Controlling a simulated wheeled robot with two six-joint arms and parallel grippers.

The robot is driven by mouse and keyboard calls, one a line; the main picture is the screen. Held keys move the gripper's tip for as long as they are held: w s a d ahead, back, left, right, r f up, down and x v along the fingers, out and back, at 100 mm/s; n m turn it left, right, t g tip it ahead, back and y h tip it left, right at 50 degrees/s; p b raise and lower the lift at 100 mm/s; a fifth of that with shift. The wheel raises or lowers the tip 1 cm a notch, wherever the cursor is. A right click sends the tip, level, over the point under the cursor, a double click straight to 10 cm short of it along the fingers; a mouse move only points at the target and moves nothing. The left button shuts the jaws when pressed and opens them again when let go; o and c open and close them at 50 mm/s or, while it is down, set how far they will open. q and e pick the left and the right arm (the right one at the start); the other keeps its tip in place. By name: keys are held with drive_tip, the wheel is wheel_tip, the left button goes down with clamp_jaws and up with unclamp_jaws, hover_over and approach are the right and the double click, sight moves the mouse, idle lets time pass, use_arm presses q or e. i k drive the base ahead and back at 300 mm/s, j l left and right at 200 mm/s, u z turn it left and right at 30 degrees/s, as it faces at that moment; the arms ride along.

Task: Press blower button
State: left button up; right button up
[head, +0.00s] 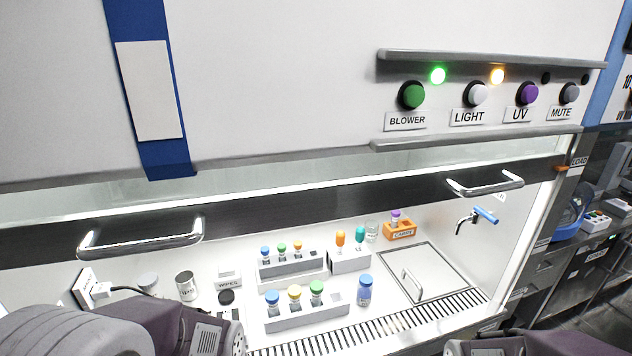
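The blower button (411,95) is a green round button in a dark ring at the left end of the control panel. Its label, BLOWER (405,121), is below it. A green indicator lamp (438,75) above and right of the button is lit. My two arms show only in part at the bottom left and bottom right edges, well below the panel. Neither gripper's fingers can be seen, and nothing of mine touches the button.
LIGHT (476,94), UV (527,94) and MUTE (569,93) buttons sit to the right; an orange lamp (497,76) is lit. Grey ledges run above and below the buttons. The sash handles (142,238) stick out below. Vial racks (307,315) stand inside the hood.

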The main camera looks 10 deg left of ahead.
sight(413, 96)
drive_tip(key=k+l+u, duration=0.4)
drive_tip(key=k+l, duration=0.35)
drive_tip(key=l, duration=0.2)
drive_tip(key=k+l+u, duration=0.35)
drive_tip(key=k+l, duration=0.35)
drive_tip(key=k, duration=0.2)
